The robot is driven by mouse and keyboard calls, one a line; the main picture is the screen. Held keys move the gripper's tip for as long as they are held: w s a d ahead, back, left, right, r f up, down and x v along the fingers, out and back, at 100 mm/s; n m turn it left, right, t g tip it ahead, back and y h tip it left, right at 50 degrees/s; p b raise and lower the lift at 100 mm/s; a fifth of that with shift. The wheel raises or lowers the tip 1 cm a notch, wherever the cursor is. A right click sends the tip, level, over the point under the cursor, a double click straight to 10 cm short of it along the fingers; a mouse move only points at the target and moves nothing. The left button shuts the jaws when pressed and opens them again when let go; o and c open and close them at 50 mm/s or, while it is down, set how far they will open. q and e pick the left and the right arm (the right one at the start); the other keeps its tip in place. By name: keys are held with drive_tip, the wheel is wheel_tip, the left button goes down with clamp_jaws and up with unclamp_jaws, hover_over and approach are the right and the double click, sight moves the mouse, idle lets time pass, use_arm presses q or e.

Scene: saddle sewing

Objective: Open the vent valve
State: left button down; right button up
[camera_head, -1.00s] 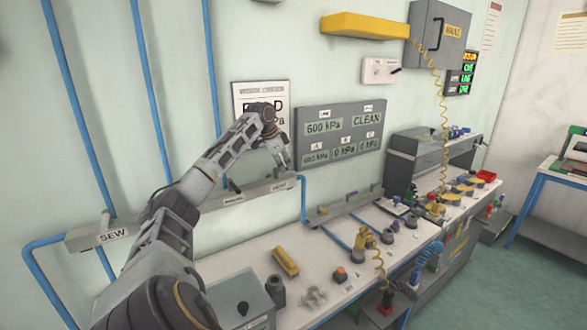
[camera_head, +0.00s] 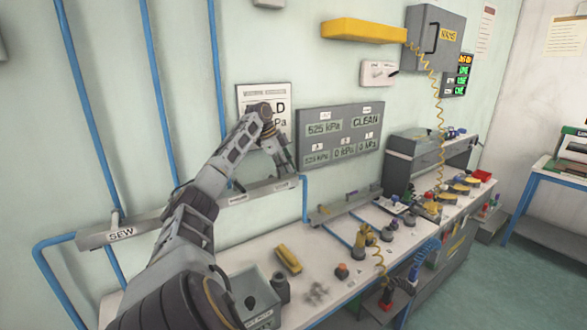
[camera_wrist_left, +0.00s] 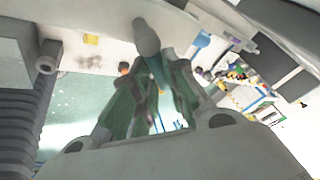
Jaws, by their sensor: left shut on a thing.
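The grey manifold rail (camera_head: 262,192) runs along the wall with blue pipes. It bears the SEW label (camera_head: 121,234) at its left end and the vent label (camera_head: 284,186) at its right end. My left gripper (camera_head: 286,164) is at the right end, just above that label. In the left wrist view its dark fingers (camera_wrist_left: 155,72) are closed together against a grey rounded handle (camera_wrist_left: 147,38), which I take as the vent valve. The rest of the valve is hidden by the gripper. My right gripper is not in view.
The pressure panel (camera_head: 342,144) on the wall reads about 525 kPa and CLEAN. A paper sign (camera_head: 247,98) hangs behind my left wrist. Below, the bench (camera_head: 240,250) holds a yellow block (camera_head: 289,259), a grey box and several small fittings.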

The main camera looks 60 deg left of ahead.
use_arm(q)
drive_tip(key=shift+s+m, duration=0.1)
drive_tip(key=shift+m, duration=0.4)
drive_tip(key=c, duration=1.4)
unclamp_jaws()
drive_tip(key=shift+c, duration=0.2)
drive_tip(key=shift+r, duration=0.1)
drive_tip(key=shift+r, duration=0.1)
drive_tip(key=shift+r, duration=2.55)
drive_tip(key=shift+r, duration=0.5)
drive_tip(key=shift+r, duration=1.55)
